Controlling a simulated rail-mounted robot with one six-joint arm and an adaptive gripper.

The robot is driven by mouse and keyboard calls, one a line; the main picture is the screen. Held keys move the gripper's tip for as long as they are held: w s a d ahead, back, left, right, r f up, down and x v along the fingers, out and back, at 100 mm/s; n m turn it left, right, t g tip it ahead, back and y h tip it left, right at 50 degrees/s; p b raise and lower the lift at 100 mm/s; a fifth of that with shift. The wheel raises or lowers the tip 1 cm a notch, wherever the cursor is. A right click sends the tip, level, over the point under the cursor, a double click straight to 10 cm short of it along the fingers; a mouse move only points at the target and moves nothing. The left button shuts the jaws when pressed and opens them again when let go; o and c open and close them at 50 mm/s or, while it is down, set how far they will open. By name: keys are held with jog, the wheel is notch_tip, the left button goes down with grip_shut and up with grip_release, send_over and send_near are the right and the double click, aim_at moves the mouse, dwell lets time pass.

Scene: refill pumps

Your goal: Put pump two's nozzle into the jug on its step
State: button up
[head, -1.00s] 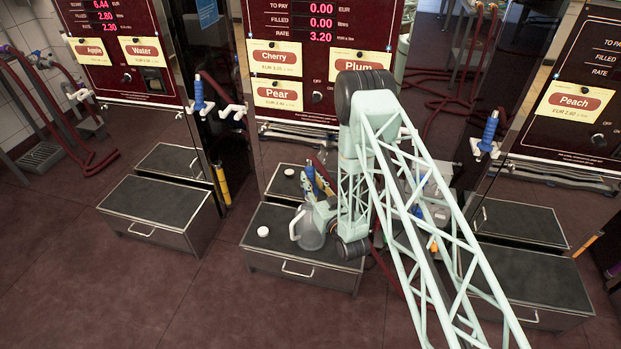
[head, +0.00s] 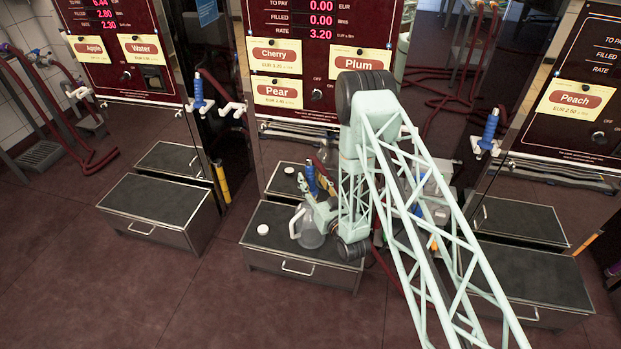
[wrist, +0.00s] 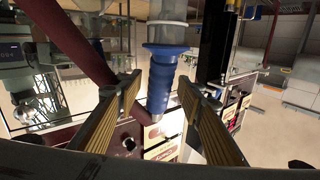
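Pump two's nozzle, with a blue grip (head: 311,179), stands roughly upright above the clear jug (head: 312,236) on the middle step (head: 262,260). Its pale lower body is hidden behind my gripper in the head view, so I cannot tell how deep its spout sits in the jug. My gripper (head: 316,188) is at the blue grip. In the wrist view the blue grip (wrist: 162,82) lies between the two yellow ribbed fingers of my gripper (wrist: 160,84), with a gap on either side. The fingers are open around it, not clamped.
A white cap (head: 263,229) lies on the step left of the jug. The middle pump panel (head: 318,110) stands behind. Steps stand left (head: 160,205) and right (head: 535,285). A dark red hose (wrist: 80,40) runs close beside the fingers.

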aim_at(312, 180)
jog(key=shift+v, duration=3.4)
jog(key=shift+d, duration=0.1)
